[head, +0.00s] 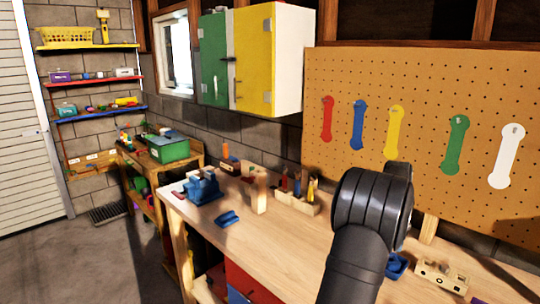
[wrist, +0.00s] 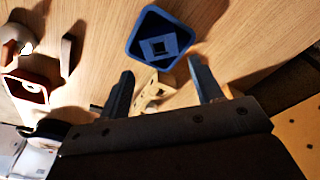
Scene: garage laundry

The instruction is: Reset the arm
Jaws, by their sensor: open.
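My arm (head: 372,210) rises from the bottom of the head view and reaches over the right half of the workbench (head: 285,236). Its thick black joint hides part of the bench, and I cannot make out the fingers there. In the wrist view my gripper (wrist: 161,66) is open, its two dark fingers apart with nothing held between them. A blue square container (wrist: 160,38) with a square inside lies on the wood beyond the fingertips. A pale wooden piece with holes (wrist: 153,90) shows partly between the fingers, below the container.
A pegboard (head: 440,103) with coloured wrench shapes stands behind the bench. A blue vise (head: 203,188), a small blue piece (head: 228,218) and a wooden tool holder (head: 293,201) occupy the bench's left part. A holed wooden block (head: 441,275) lies right of my arm. The bench's middle front is clear.

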